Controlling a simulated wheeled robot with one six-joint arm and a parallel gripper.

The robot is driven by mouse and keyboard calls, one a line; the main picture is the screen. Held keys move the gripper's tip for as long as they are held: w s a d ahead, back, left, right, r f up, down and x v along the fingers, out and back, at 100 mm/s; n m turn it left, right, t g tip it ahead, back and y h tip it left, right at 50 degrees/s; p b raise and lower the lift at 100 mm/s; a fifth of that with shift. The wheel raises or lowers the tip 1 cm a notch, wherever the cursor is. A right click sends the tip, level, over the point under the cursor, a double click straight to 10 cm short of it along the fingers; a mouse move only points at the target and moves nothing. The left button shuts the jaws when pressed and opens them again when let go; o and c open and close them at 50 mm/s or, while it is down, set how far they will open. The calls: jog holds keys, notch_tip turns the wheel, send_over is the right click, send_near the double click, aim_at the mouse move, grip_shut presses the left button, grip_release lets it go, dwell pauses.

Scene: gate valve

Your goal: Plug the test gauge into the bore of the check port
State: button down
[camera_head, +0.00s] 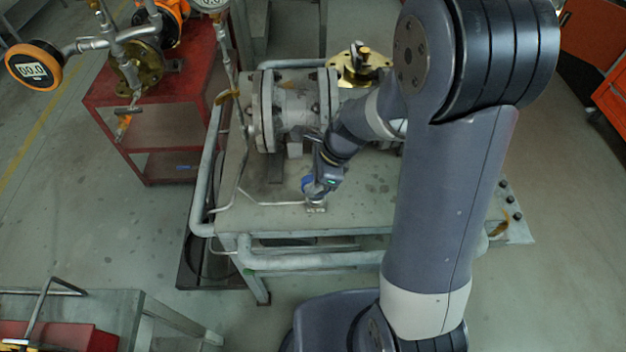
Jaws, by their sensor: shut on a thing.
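My gripper (323,178) is small in the head view, low over the front part of the grey steel bench, pointing down. It is shut on the test gauge, a small blue thing (308,184) partly hidden by the gripper. Just below it, a small pale metal fitting that looks like the check port (316,208) sits on the bench top at the end of a thin tube. The gauge's lower end is at or just above this fitting; I cannot tell whether it is inside the bore.
The flanged valve body (292,108) stands on the bench (270,218) behind my gripper, with brass parts (358,64) on top. A red cart (165,155) with pipework and an orange digital gauge (34,66) is at left.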

jog(key=shift+f, duration=0.45)
dwell(0.3)
jog(key=c, duration=0.6)
grip_release()
jog(key=shift+r+p, duration=3.6)
jog(key=shift+r, duration=0.45)
jog(key=shift+f, duration=0.15)
